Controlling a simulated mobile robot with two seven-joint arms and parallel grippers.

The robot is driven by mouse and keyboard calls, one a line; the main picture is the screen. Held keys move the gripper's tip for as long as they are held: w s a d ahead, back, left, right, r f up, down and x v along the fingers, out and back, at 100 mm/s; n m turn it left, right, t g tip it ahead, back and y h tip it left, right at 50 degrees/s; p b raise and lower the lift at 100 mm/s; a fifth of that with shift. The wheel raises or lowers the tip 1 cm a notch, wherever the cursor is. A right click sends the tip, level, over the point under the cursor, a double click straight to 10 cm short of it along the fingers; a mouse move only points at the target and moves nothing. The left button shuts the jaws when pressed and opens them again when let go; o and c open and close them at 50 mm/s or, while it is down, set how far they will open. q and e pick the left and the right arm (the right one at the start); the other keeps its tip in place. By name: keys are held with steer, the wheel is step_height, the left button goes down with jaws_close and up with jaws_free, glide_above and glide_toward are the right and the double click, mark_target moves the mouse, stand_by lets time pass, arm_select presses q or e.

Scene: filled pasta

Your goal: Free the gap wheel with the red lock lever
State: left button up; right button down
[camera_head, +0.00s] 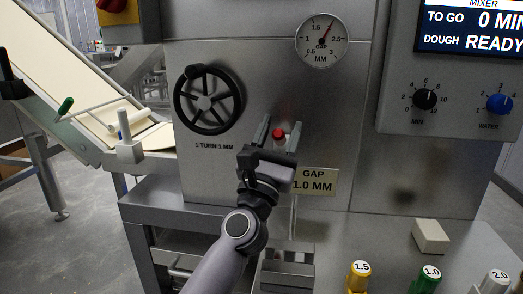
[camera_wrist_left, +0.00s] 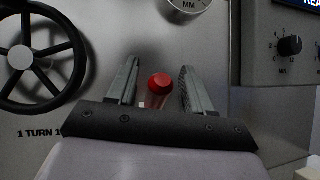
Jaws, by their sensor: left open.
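The red lock lever (camera_head: 279,134) sits on the grey steel machine panel, right of and below the gap wheel. It also shows in the left wrist view (camera_wrist_left: 159,83), with its red knob between the two fingers. The black gap wheel (camera_head: 207,100) has several spokes and a knob at its upper left rim; part of it shows in the left wrist view (camera_wrist_left: 32,55). My left gripper (camera_head: 278,131) is open, its fingers on either side of the red knob and apart from it in the wrist view. The lower part of the lever is partly hidden. My right gripper is not in view.
A round gap gauge (camera_head: 321,41) is above. A "GAP 1.0 MM" label (camera_head: 315,181) is beside my left gripper. A mixer panel (camera_head: 455,100) with black and blue knobs is at right. A pale block (camera_head: 431,237) and numbered, coloured handles (camera_head: 360,274) are at lower right.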

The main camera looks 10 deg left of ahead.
arm_select(q)
steer(key=s+a+f+p, duration=0.1)
steer(key=s+a+p, duration=0.2)
steer(key=s, duration=1)
steer(key=shift+s+p, duration=0.15)
steer(key=shift+p, duration=0.55)
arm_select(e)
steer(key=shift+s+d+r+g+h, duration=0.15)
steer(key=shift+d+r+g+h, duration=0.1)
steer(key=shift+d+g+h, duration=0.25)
